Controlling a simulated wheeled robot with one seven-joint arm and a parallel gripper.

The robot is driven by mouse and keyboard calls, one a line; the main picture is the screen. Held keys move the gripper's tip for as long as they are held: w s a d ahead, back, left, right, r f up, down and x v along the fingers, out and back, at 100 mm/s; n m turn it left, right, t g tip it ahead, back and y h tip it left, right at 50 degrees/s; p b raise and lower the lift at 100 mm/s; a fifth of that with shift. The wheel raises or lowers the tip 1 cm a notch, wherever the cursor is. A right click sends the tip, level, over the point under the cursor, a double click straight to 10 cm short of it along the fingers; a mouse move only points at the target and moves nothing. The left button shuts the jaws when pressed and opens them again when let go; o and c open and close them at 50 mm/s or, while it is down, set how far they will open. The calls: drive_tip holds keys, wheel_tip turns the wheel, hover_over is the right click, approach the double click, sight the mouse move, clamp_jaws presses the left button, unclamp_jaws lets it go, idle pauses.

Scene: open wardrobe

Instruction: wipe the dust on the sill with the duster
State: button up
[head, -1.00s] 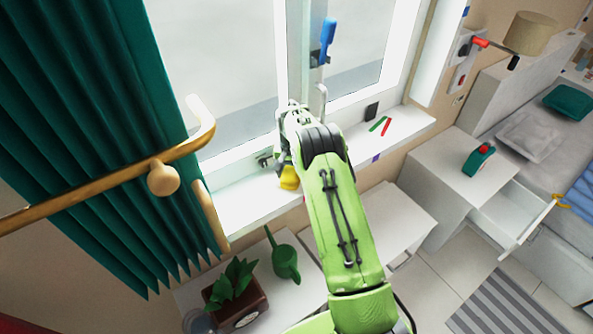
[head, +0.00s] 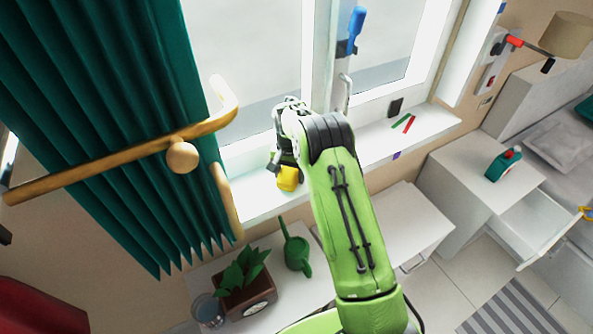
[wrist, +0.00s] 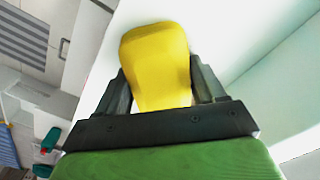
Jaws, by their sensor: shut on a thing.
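The yellow duster (head: 288,179) is in my gripper (head: 282,172), over the left part of the white window sill (head: 250,196) in the head view. In the wrist view the duster (wrist: 158,60) sits between the two dark fingers of my gripper (wrist: 163,92), which are shut on it. The sill (wrist: 225,30) shows as a white surface behind it. I cannot tell whether the duster touches the sill. No dust is clearly visible on the bare parts of the sill; my arm hides its middle.
A red and a green stick (head: 405,123) and a dark block (head: 395,107) lie on the sill's right part. A teal curtain (head: 120,110) and brass rod (head: 110,165) are at left. A potted plant (head: 243,285) and green watering can (head: 297,252) stand below.

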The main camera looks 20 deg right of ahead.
sight(274, 180)
drive_tip(key=shift+s+a+f+b, duration=0.1)
drive_tip(key=shift+s+a+b, duration=0.2)
drive_tip(key=shift+a, duration=0.95)
drive_tip(key=shift+s+a+b, duration=0.15)
drive_tip(key=shift+s+a, duration=0.1)
drive_tip(key=shift+a, duration=1)
drive_tip(key=shift+w+d, duration=0.2)
drive_tip(key=shift+d, duration=0.7)
drive_tip(key=shift+w+d, duration=0.2)
drive_tip(key=shift+d, duration=0.7)
drive_tip(key=shift+w+d+p, duration=0.1)
drive_tip(key=shift+w+d, duration=0.25)
drive_tip(key=shift+d, duration=1.4)
drive_tip(key=shift+w+d+p, duration=0.15)
drive_tip(key=shift+w+d, duration=0.15)
drive_tip(key=shift+d, duration=1.45)
drive_tip(key=shift+w+d+p, duration=0.1)
drive_tip(key=shift+w+d, duration=0.25)
drive_tip(key=shift+d, duration=1.4)
drive_tip(key=shift+r+p, duration=1.9)
drive_tip(key=shift+r, duration=1.15)
wheel_tip(274, 180, up, 3)
drive_tip(key=shift+r+p, duration=0.1)
drive_tip(key=shift+p, duration=0.95)
